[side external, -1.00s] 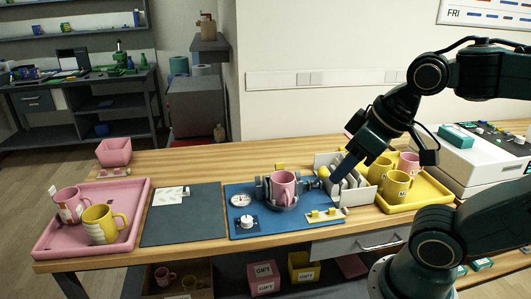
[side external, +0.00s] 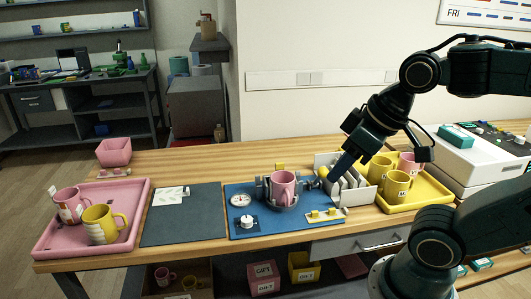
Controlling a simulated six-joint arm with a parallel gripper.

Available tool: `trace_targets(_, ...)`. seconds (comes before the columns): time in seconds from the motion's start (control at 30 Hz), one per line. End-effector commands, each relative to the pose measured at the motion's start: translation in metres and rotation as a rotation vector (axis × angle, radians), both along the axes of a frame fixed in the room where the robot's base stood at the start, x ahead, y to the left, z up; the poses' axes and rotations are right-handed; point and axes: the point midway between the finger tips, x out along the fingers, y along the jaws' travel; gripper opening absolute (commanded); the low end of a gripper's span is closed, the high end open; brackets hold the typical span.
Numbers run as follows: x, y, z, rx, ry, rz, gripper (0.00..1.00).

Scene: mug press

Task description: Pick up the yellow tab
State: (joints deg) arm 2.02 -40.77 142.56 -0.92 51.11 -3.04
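Two small yellow tabs (side external: 315,214) stand on a white plate at the front right of the blue mat (side external: 243,193). Another small yellow piece (side external: 280,166) stands at the back edge of the mat; I cannot tell whether it is the same kind of tab. My gripper (side external: 335,178) points down and left over the white slotted holder, above and behind the white plate and apart from the tabs. Its fingers look close together, but their gap is too small to make out. A pink mug (side external: 283,187) sits in the grey press in the middle of the mat.
A yellow ball (side external: 323,172) is beside my gripper. A white holder (side external: 355,188) stands below it, and a yellow tray (side external: 428,187) with several mugs is to its right. A pink tray (side external: 137,212) with two mugs is at far left. The dark mat (side external: 180,225) is mostly clear.

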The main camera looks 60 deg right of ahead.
Motion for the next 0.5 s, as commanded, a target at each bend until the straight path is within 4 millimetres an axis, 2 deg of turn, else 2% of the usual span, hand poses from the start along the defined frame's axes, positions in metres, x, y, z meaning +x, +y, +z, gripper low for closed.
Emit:
trace_targets(0.27,0.03,-0.022,-0.012,-0.061,0.084,0.11,0.36)
trace_targets(0.5,0.059,-0.054,-0.031,-0.092,0.157,0.25,0.36)
